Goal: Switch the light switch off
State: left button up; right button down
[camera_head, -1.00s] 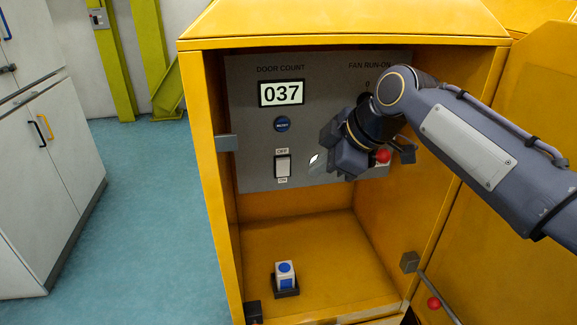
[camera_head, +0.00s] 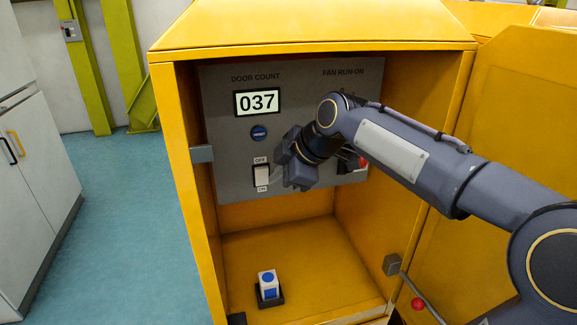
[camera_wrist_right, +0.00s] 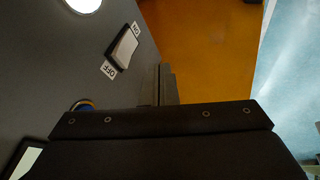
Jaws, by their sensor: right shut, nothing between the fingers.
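The light switch (camera_head: 261,174) is a white rocker in a dark frame on the grey panel, with an OFF label above it and an ON label below. It also shows in the right wrist view (camera_wrist_right: 125,46), turned, with OFF at its lower end. I cannot tell for sure which end is pressed in. My right gripper (camera_head: 276,172) is shut and empty, just right of the switch in the head view. Its fingertips (camera_wrist_right: 162,84) show in the right wrist view apart from the rocker. My left gripper is not in view.
The grey panel (camera_head: 225,185) sits inside a yellow cabinet (camera_head: 182,170) with a door count display (camera_head: 258,102) and a blue button (camera_head: 259,133). A red knob (camera_head: 362,162) is partly behind my arm. A blue-and-white block (camera_head: 268,284) stands on the cabinet floor. The open door (camera_head: 520,130) is at right.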

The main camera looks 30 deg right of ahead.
aim_at(267, 170)
jog(key=shift+w+d+f+p, duration=0.1)
jog(key=shift+w+f+p, duration=0.2)
jog(key=shift+w, duration=0.65)
jog(key=shift+w+a+f+p, duration=0.15)
jog(key=shift+w+f, duration=0.25)
jog(key=shift+w, duration=0.6)
jog(key=shift+w+d+f+p, duration=0.15)
jog(key=shift+w+f+p, duration=0.15)
jog(key=shift+w, duration=0.65)
jog(key=shift+r, duration=0.1)
jog(key=w+p, duration=0.1)
jog(key=p, duration=0.2)
jog(key=shift+d+r+g, duration=0.1)
jog(key=shift+r+g, duration=0.25)
jog(key=shift+g, duration=0.05)
jog(key=shift+s+f+b, duration=0.1)
jog(key=shift+f+b, duration=0.3)
jog(key=shift+b, duration=0.15)
jog(key=shift+r, duration=0.2)
